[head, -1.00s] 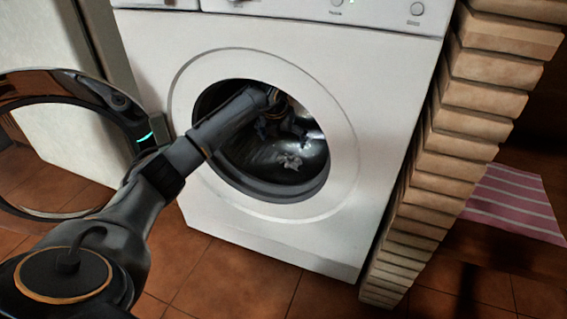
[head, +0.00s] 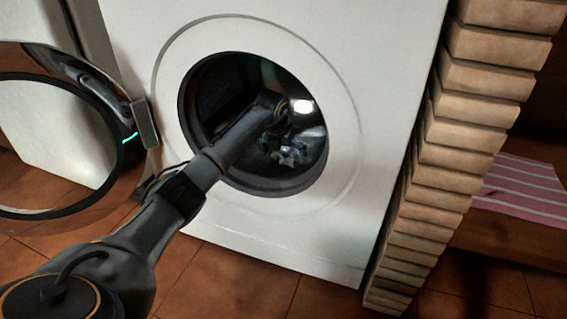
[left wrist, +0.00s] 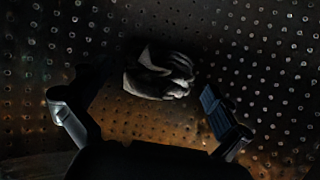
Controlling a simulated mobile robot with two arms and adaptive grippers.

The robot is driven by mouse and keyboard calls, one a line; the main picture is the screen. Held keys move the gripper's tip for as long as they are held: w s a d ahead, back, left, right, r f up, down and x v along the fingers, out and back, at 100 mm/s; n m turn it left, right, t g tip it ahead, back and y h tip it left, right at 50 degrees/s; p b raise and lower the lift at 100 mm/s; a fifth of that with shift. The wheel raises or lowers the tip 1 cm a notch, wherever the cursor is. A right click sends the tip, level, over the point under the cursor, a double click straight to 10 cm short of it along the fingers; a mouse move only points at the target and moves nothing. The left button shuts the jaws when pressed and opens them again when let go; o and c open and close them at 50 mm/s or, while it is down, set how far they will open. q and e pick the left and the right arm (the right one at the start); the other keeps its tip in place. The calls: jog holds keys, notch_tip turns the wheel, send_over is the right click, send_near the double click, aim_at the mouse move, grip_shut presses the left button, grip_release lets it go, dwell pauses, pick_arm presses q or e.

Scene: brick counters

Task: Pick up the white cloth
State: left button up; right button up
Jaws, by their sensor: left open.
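The white cloth (head: 290,155) lies crumpled at the bottom of the washing machine's drum. In the left wrist view the cloth (left wrist: 160,73) looks dim and grey against the perforated drum wall. My left arm reaches in through the round door opening. My left gripper (left wrist: 140,103) is open, one finger on each side in the wrist view, with the cloth ahead and roughly between them, not gripped. In the head view the left gripper (head: 283,143) is partly hidden by its own wrist, close to the cloth. My right gripper is not in view.
The tiled floor is clear.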

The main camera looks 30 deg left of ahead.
pick_arm(q)
jog(key=c, duration=1.1)
jog(key=shift+r, duration=0.1)
